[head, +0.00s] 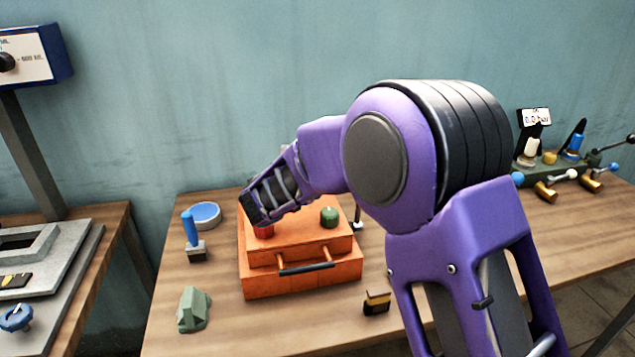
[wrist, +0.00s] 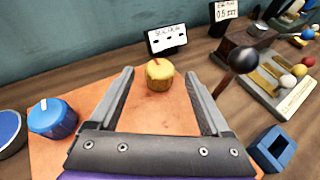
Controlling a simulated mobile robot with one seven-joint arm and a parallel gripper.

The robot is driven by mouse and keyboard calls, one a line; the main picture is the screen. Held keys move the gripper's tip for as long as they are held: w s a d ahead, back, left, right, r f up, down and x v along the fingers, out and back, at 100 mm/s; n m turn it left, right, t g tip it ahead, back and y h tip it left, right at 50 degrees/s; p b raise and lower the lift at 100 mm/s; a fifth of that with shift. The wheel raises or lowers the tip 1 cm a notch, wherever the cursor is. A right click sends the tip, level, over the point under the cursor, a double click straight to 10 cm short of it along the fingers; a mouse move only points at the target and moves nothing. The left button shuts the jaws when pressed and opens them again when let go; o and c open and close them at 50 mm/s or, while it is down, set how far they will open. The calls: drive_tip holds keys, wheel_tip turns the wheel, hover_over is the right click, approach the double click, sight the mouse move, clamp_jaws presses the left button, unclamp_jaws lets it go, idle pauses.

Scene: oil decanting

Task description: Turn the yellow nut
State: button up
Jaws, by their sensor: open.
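The yellow nut (wrist: 159,76) is a short round cap with a small red mark on top. It stands on an orange surface in the wrist view. My gripper (wrist: 160,72) is open, with one finger on each side of the nut in that picture. There is a gap between each finger and the nut, and I cannot tell whether the tips are level with it. In the head view my gripper (head: 254,206) is over the back left of the orange box (head: 318,275). I cannot make out the yellow nut on the box there.
A red knob (head: 264,231) and a green knob (head: 329,216) sit on the box. A blue knob (wrist: 52,118) is left of my gripper. A black sign (wrist: 166,38) stands behind the nut. A black ball-topped lever (wrist: 243,61) and a blue block (wrist: 272,148) are at right.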

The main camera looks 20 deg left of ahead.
drive_tip(key=shift+x, duration=2.3)
drive_tip(key=shift+c, duration=0.2)
clamp_jaws()
drive_tip(key=shift+h, duration=0.3)
drive_tip(key=m+h+p, duration=0.2)
drive_tip(key=m+h, duration=0.1)
drive_tip(key=shift+s+r+g+p, duration=0.1)
drive_tip(key=shift+r+g+p, duration=0.05)
drive_tip(key=shift+g+p, duration=0.25)
drive_tip(key=shift+d+m+g+h+p, duration=0.1)
drive_tip(key=shift+m+g+h+p, duration=1)
drive_tip(key=shift+m+h, duration=1.05)
drive_tip(key=shift+h, duration=0.25)
